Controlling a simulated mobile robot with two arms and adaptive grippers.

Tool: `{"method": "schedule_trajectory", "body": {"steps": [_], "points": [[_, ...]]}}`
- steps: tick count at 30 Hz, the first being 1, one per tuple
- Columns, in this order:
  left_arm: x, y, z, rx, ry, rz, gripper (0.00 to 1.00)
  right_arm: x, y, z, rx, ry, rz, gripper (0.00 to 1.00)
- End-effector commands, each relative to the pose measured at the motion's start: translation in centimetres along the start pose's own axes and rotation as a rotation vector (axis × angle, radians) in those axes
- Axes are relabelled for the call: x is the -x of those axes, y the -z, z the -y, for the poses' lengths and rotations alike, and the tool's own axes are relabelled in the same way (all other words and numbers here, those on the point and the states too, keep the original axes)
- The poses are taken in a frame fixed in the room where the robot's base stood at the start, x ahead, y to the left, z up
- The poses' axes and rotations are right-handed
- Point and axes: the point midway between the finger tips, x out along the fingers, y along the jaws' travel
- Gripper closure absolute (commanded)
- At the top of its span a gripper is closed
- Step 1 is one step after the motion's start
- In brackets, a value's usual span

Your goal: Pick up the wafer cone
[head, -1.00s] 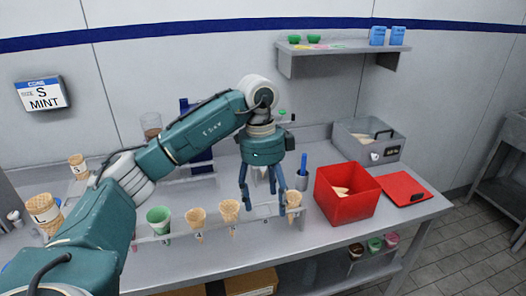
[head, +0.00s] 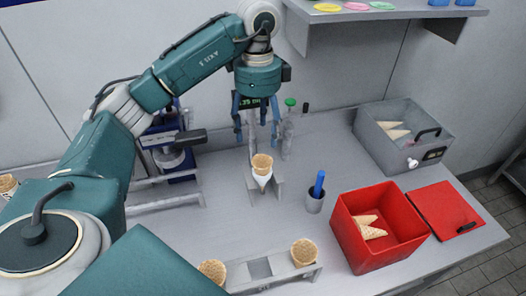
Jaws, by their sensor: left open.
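A tan wafer cone (head: 262,163) stands upright, its lower part white, in a small grey metal holder (head: 278,187) in the middle of the counter. My left gripper (head: 257,138) points down just above and behind the cone in the picture. Its dark fingers are spread with nothing visible between them, and I cannot tell whether they touch the cone. Two more wafer cones stand in the front rack (head: 282,280), one at the right end (head: 303,252) and one further left (head: 212,270), with an empty slot between them. My right gripper is out of view.
A red bin (head: 348,236) with cones inside stands at right, beside a flat red lid (head: 442,208). A grey box (head: 390,160) with cones is behind them. A small cup (head: 315,202) holds a blue item. A wall shelf (head: 365,18) overhangs the back right.

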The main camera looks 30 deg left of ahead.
Motion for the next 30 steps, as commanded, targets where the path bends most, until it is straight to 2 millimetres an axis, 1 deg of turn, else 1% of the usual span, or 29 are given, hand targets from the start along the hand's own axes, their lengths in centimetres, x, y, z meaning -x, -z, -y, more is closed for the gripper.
{"method": "schedule_trajectory", "body": {"steps": [1,6,10,14,17,21,22,25,30], "points": [[-0.4,0.0,-0.1,-0.001,-0.003,0.001,0.34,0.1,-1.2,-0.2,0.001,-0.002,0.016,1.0],[-3.0,0.1,-0.2,-0.001,-0.006,0.001,0.34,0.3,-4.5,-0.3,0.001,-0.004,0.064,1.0],[-4.6,0.1,-0.1,-0.001,-0.004,0.002,0.34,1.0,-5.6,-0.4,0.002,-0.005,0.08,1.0],[-5.6,0.1,-0.1,-0.001,-0.002,0.001,0.34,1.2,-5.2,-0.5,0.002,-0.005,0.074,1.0],[-6.3,0.4,-0.1,-0.002,-0.004,0.002,0.34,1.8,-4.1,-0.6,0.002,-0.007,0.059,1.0],[-8.3,0.9,-0.2,-0.001,-0.006,0.002,0.34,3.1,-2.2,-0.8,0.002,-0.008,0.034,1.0],[-8.9,0.9,-0.1,0.0,-0.006,0.003,0.34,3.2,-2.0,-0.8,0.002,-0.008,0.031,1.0],[-10.1,0.9,-0.1,0.0,-0.003,0.002,0.34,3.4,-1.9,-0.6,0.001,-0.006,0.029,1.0],[-10.8,0.9,0.0,-0.001,-0.001,0.0,0.34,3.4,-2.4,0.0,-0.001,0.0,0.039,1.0]]}}
